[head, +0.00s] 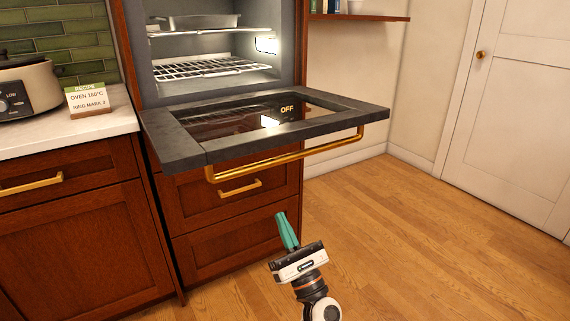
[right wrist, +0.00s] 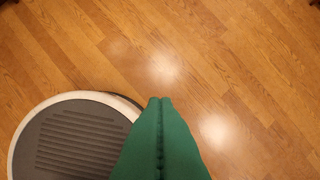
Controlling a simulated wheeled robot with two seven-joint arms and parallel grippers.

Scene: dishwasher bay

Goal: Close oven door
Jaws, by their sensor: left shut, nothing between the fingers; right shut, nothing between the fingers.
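The oven door (head: 180,152) is open, lowered to about level, in the head view. It has a dark frame, a glass panel marked OFF and a brass bar handle (head: 290,157) along its front edge. The lit oven cavity (head: 215,50) stands open behind it. My right gripper (right wrist: 160,100) is shut and empty above the wooden floor in the right wrist view, with no part of the oven there.
A wire rack (head: 212,67) and a metal pan (head: 197,22) are inside the oven. Wooden drawers (head: 228,235) are below the door. A slow cooker (head: 25,88) and a recipe card (head: 86,100) stand on the left counter. Floor (head: 420,240) at the right is clear.

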